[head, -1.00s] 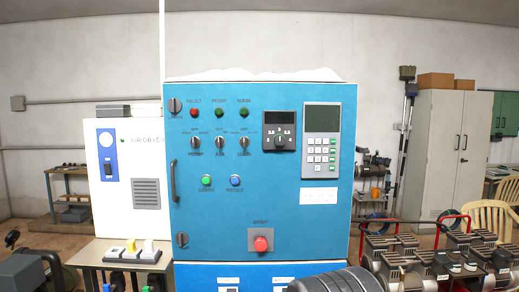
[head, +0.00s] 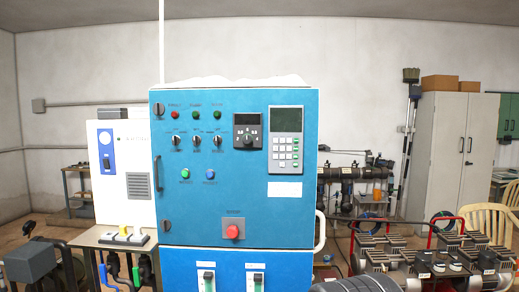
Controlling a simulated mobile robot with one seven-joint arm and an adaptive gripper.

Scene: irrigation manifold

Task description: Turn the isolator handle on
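A blue control cabinet (head: 205,202) stands in the middle of the head view. It carries rotary switches (head: 196,141), indicator lamps, a keypad panel (head: 286,140), green and blue push buttons and a red stop button (head: 232,232). I cannot tell which part is the isolator handle. My gripper is not in view.
A white cabinet (head: 125,180) stands left of the blue one. In front of it, a small table (head: 90,240) bears a white block with a yellow part. Pumps with red rails (head: 400,260) stand at the right. A white curved bar (head: 321,232) sticks out beside the blue cabinet.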

